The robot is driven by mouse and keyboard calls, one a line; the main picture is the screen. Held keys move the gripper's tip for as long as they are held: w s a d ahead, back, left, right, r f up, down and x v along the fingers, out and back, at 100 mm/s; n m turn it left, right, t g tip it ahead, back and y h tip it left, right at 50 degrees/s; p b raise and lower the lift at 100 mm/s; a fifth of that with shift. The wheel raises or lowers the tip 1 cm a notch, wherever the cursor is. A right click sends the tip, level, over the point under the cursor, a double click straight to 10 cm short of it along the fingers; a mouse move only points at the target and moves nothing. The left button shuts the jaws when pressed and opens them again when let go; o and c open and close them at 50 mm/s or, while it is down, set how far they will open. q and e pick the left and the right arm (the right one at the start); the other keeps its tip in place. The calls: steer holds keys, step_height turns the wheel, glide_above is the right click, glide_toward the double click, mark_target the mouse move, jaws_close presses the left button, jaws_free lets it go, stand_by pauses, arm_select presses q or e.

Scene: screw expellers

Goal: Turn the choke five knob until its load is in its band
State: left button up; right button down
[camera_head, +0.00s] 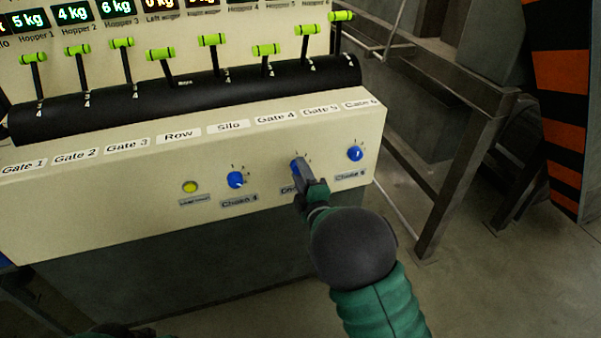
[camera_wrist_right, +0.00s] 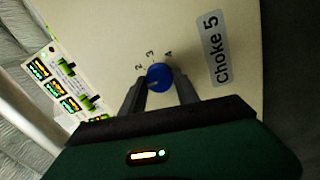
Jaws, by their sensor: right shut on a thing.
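The choke five knob is a blue round knob on the front face of the cream panel. In the head view it (camera_head: 295,165) is mostly hidden behind my right gripper (camera_head: 299,173). In the right wrist view the knob (camera_wrist_right: 159,77) sits between the two dark fingers of my right gripper (camera_wrist_right: 158,82), which is shut on it. Marks 2, 3 and 4 show around the knob, and a label (camera_wrist_right: 214,48) beside it reads "choke 5". A white pointer mark shows on the knob's lower left. My left gripper is not in view.
The choke 4 knob (camera_head: 235,180) and choke 6 knob (camera_head: 355,153) flank it on the panel (camera_head: 130,195). A yellow button (camera_head: 190,187) is further left. Green-handled levers (camera_head: 266,50) stand above, below the hopper displays (camera_head: 72,14). A metal frame (camera_head: 455,170) stands right.

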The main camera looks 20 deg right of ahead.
steer(key=c, duration=1)
jaws_free()
steer(key=shift+a+f, duration=0.2)
steer(key=shift+f, duration=0.1)
steer(key=shift+c, duration=0.2)
steer(key=shift+o, duration=0.7)
steer(key=shift+r, duration=0.2)
steer(key=s+f+p, duration=0.1)
steer(key=s+p, duration=0.9)
steer(key=s, duration=0.6)
steer(key=shift+s+d, duration=0.35)
steer(key=shift+s, duration=0.05)
steer(key=shift+f, duration=0.1)
